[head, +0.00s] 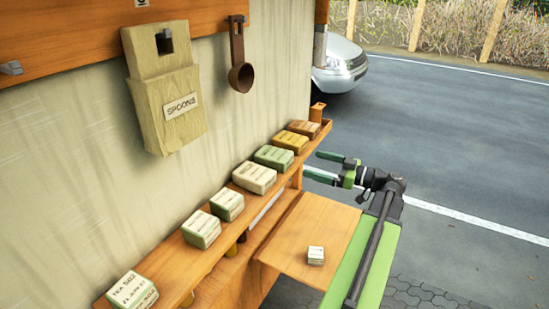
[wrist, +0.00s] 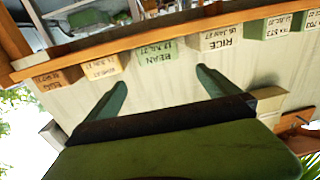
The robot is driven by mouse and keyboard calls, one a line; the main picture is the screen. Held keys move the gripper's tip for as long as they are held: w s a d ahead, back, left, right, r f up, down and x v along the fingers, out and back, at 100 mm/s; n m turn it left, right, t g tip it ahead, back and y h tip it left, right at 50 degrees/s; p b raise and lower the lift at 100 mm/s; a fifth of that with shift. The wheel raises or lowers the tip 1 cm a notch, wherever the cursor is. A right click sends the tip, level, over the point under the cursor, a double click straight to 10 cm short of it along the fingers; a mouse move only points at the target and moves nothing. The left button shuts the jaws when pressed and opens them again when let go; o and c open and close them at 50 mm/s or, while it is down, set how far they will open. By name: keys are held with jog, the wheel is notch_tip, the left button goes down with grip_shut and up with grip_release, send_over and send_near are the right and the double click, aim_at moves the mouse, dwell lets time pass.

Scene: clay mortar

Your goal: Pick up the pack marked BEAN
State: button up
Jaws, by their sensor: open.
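The BEAN pack is a green block (head: 273,157) in the row on the wooden wall shelf. In the wrist view its label reads BEAN (wrist: 155,53), and it stands between a yellow pack on its left and the RICE pack on its right. My gripper (head: 312,163) is open and empty, to the right of the shelf in the head view, with its green fingers pointing at the row. In the wrist view the gripper (wrist: 162,80) has its fingers spread, with the BEAN pack beyond and between the tips, apart from them.
The cream RICE pack (head: 254,177) and the yellow pack (head: 291,142) flank it closely. A brown pack (head: 304,129) is at the shelf's far end. A small pack (head: 316,255) lies on the lower wooden board (head: 310,225). A SPOONS holder (head: 168,105) and ladle (head: 240,75) hang above.

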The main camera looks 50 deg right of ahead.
send_near(279, 154)
jog(key=x, duration=0.5)
jog(key=shift+d, duration=0.1)
jog(key=x, duration=0.5)
jog(key=shift+w, duration=0.1)
jog(key=c, duration=1.6)
